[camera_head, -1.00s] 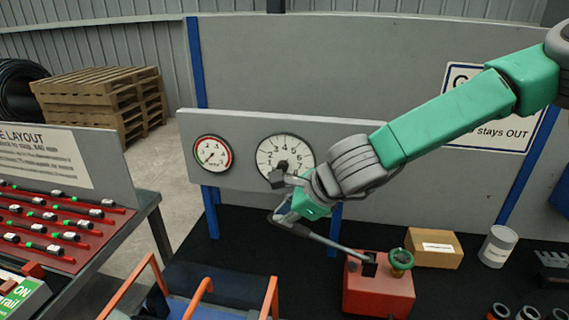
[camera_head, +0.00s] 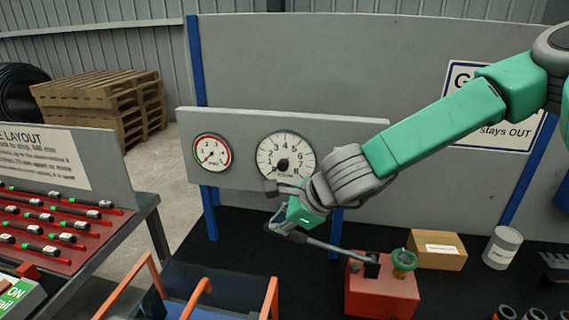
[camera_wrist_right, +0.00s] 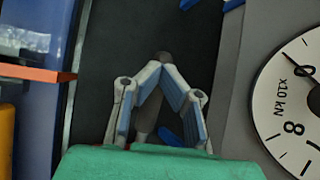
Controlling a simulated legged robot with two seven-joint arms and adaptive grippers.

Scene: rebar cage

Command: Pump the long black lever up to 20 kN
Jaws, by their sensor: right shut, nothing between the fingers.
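The long black lever (camera_head: 335,249) slopes up and left from the red pump (camera_head: 383,292), which has a green knob (camera_head: 404,260). My right gripper (camera_head: 277,228) is at the lever's far end. In the right wrist view its fingers (camera_wrist_right: 160,62) meet at their tips, shut with nothing held. The dark grey lever end (camera_wrist_right: 147,115) shows behind and between them; contact is unclear. The large white dial (camera_head: 287,158) has its needle toward the lower left, near the low end. It shows partly in the wrist view (camera_wrist_right: 292,100), marked x10 kN. My left gripper is not in view.
A smaller red-rimmed gauge (camera_head: 212,152) sits left of the dial on a grey panel (camera_head: 350,135). A cardboard box (camera_head: 437,250) and a white can (camera_head: 502,247) stand right of the pump. Orange bars (camera_head: 203,290) are at the front. A red rack (camera_head: 60,240) is left.

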